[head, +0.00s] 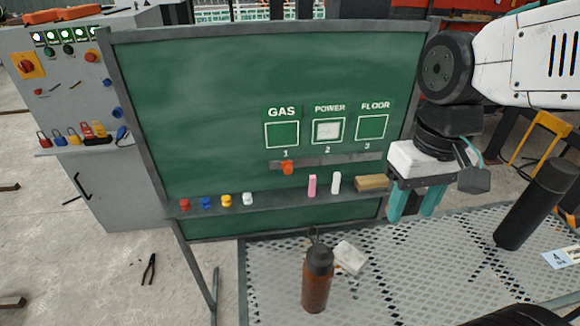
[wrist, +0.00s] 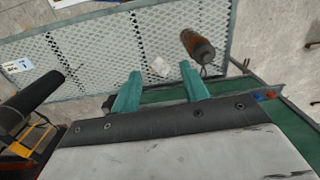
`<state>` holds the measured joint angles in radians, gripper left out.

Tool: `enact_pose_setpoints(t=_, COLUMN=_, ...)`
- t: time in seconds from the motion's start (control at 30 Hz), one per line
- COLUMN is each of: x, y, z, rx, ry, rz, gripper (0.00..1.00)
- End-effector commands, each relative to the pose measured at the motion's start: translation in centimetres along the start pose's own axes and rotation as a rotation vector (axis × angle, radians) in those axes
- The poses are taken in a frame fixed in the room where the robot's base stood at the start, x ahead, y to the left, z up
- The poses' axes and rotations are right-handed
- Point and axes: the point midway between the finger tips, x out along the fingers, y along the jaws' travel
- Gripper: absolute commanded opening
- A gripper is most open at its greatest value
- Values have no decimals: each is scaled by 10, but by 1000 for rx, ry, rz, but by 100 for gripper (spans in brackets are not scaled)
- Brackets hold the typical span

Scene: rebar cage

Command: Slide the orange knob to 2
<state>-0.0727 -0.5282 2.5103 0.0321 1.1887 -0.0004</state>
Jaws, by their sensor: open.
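The orange knob (head: 287,168) sits on a grey horizontal slide rail (head: 335,161) on the green board (head: 220,110), directly below the number 1. The number 2 (head: 327,149) is printed to its right, under the POWER box, and 3 is farther right. My gripper (head: 416,208) is to the right of the rail, in front of the board's right edge, pointing down with its teal fingers apart and nothing between them. In the wrist view my gripper (wrist: 160,92) is also open over the mesh table. The knob is not visible in the wrist view.
The board's ledge (head: 270,202) holds colored magnets, a pink and a white chalk (head: 336,183) and a wooden eraser (head: 371,183). A grey cabinet (head: 110,190) stands left.

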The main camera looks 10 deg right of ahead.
Motion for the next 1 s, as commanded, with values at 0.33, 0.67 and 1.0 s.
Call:
enact_pose_setpoints(t=0.33, x=49, y=-54, z=-118, rx=-20, ry=28, rz=-110, gripper=45)
enact_pose_setpoints(t=0.67, x=97, y=-104, z=-251, rx=59, ry=259, rz=-201, gripper=45)
enact_pose_setpoints(t=1.0, x=90, y=-107, z=-297, rx=102, ry=429, rz=-219, gripper=45)
